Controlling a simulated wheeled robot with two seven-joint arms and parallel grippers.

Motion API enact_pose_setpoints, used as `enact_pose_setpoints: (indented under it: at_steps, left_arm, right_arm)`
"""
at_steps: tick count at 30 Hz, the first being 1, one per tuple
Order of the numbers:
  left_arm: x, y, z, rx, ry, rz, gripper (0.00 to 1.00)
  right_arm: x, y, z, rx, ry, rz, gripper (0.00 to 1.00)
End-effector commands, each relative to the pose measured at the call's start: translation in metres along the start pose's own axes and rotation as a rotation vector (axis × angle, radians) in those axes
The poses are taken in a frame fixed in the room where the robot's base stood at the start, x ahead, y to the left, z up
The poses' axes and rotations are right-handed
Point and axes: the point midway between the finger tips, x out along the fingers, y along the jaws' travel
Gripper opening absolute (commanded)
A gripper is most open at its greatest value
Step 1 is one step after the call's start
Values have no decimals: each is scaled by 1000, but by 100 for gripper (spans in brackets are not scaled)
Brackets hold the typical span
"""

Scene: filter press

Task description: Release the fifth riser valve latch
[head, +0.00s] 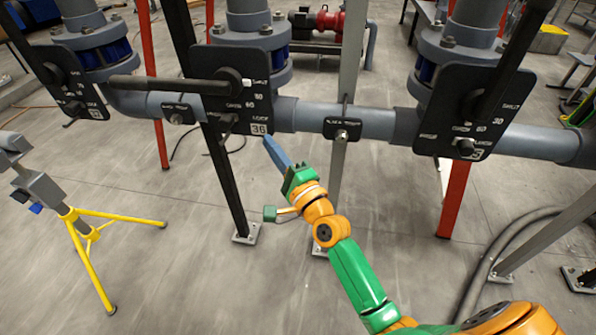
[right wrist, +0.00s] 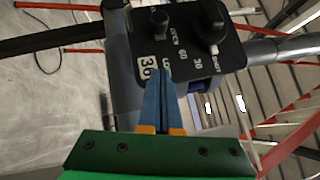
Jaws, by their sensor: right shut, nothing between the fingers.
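The middle valve's black plate (head: 225,62) carries printed opening marks and a white label that reads 36. A long black lever handle (head: 165,85) reaches left from its pivot. A small dark latch knob (head: 228,121) sits at the plate's lower edge, left of the label. In the right wrist view the plate (right wrist: 185,55) shows the latch knob (right wrist: 160,22) and the lever pivot (right wrist: 209,22). My right gripper (head: 268,140) is shut and empty, its blue fingers pointing up just below the label. The fingertips (right wrist: 159,72) appear beside the label; contact cannot be told. My left gripper is out of view.
Similar valve plates stand at left (head: 72,82) and right (head: 482,105), joined by a grey horizontal pipe (head: 375,124). Posts stand below the pipe. A yellow tripod (head: 92,262) stands at lower left. A grey hose (head: 500,245) lies at right. The floor between is clear.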

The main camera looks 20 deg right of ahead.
Motion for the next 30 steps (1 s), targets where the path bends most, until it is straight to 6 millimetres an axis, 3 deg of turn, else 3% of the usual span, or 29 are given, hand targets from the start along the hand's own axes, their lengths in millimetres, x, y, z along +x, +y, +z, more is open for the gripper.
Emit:
enact_pose_setpoints:
  at_steps: [6, 12, 27, 29, 30]
  left_arm:
    - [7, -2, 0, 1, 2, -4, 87]
    - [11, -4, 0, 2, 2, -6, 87]
    - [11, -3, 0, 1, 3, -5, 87]
    - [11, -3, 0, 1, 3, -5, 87]
    - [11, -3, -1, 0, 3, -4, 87]
  right_arm:
    - [-42, 3, 0, -2, 0, 4, 0]
    - [-68, 2, 0, -1, 0, 2, 0]
    - [-72, 0, 0, -1, 0, 1, 0]
    - [-72, 4, -1, -10, 2, 11, 0]
    - [-73, 15, -3, -33, 7, 39, 0]
